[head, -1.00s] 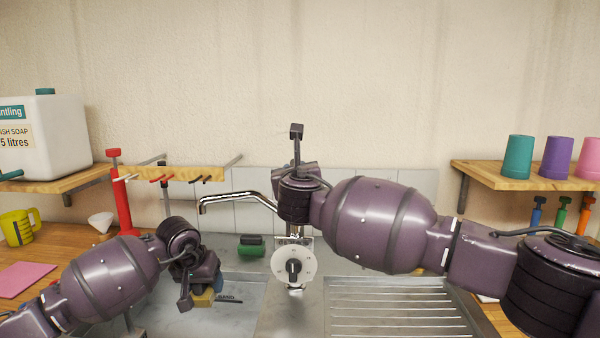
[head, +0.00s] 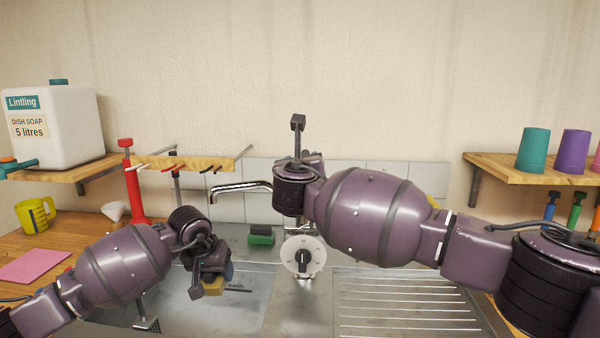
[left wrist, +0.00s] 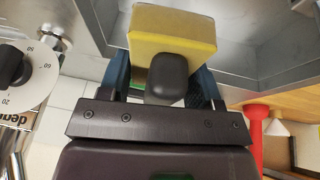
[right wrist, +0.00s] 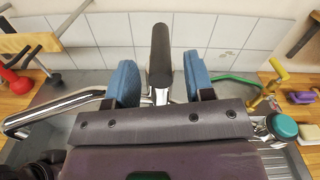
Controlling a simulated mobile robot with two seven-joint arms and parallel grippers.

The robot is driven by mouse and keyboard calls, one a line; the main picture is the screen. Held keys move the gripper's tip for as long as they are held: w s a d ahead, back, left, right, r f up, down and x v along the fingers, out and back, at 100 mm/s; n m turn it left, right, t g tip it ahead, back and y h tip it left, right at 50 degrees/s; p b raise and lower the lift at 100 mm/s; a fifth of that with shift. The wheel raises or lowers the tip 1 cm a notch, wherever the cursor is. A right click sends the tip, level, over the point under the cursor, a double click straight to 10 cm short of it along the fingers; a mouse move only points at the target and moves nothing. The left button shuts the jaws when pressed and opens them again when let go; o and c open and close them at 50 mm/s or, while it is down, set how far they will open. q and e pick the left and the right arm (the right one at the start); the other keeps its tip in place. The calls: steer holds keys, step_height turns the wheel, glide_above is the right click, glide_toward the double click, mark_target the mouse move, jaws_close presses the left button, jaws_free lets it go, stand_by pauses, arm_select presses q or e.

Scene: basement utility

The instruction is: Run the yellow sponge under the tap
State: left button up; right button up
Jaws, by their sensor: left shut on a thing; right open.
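The yellow sponge (head: 213,289) is held in my left gripper (head: 216,272), low over the left sink basin. In the left wrist view the sponge (left wrist: 172,30) sits between the blue finger pads of the left gripper (left wrist: 162,78). The chrome tap (head: 242,187) stands behind the basin, its spout pointing left, above and behind the sponge. No water shows at the spout. My right gripper (right wrist: 160,80) is open beside the tap. Chrome metal shows between its blue pads; I cannot tell whether they touch it. My right wrist hides part of the tap in the head view.
A white dial (head: 303,256) is at the tap's base. A green scrubber (head: 261,236) lies behind the basin. The ribbed drainer (head: 400,300) at right is clear. A red-handled tool (head: 134,185), a wooden rack (head: 200,162) and a soap jug (head: 55,125) are at left. Cups stand on the right shelf (head: 505,168).

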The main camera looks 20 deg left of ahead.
mark_target(216, 290)
steer(key=v, duration=1.1)
steer(key=shift+s, duration=0.2)
arm_select(q)
steer(key=shift+s+d+r+p, duration=0.1)
steer(key=shift+s+d+p, duration=0.15)
steer(key=shift+s+d, duration=0.25)
steer(key=shift+s+d+p, duration=0.25)
steer(key=shift+s+d, duration=0.05)
steer(key=shift+s, duration=0.35)
steer(key=shift+s+d+p, duration=0.3)
steer(key=shift+s+d, duration=0.35)
steer(key=shift+s, duration=0.2)
steer(key=shift+s+d+p, duration=0.25)
steer(key=shift+s+d, duration=0.35)
steer(key=shift+s, duration=0.25)
steer(key=shift+s+d, duration=0.3)
steer(key=shift+s, duration=0.15)
arm_select(e)
steer(key=shift+s+r, duration=0.2)
steer(key=shift+r, duration=0.55)
steer(key=shift+s+r, duration=0.2)
steer(key=shift+r, duration=0.55)
steer(key=shift+s+r, duration=0.15)
steer(key=shift+r, duration=0.6)
